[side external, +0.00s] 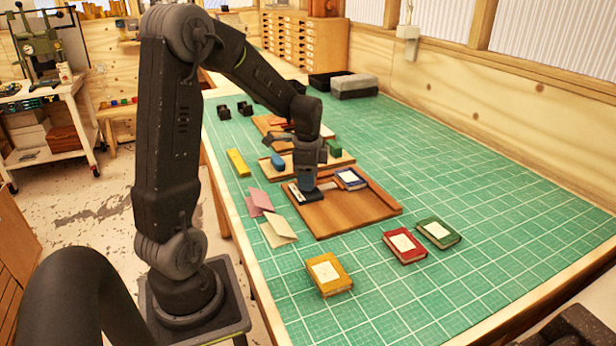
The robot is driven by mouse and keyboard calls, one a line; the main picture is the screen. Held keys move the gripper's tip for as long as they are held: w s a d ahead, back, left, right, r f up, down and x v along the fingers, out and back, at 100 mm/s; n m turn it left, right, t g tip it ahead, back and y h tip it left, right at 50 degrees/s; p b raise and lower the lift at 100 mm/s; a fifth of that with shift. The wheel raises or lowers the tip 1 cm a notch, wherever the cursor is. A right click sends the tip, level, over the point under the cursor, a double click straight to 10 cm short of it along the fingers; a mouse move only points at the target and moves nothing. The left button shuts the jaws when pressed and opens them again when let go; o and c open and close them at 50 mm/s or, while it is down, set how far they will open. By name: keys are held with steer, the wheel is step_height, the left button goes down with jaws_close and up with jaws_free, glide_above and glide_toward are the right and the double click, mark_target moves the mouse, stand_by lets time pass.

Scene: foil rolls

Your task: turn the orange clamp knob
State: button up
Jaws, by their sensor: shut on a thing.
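My gripper (307,186) points down over the left part of a wooden board (345,214) on the green mat. It is shut on a small dark piece with a pale label (299,195) at the board's left side; the fingers hide part of this piece. A blue book with a white label (350,179) lies at the board's far right. I cannot make out an orange clamp knob for certain. A small orange-red thing (283,121) lies on a farther board, behind my gripper and partly hidden by the arm.
Yellow (328,273), red (405,245) and green (438,232) books lie in front of the board. Folded pink and cream sheets (276,231) lie left. A middle board (338,161) carries blue and green pieces. The mat's right side is clear.

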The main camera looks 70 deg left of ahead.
steer(key=shift+n, duration=0.3)
steer(key=n, duration=1.4)
steer(key=shift+w, duration=0.1)
steer(key=n, duration=0.4)
steer(key=shift+n+g, duration=0.3)
steer(key=shift+n, duration=2.4)
steer(key=o, duration=0.9)
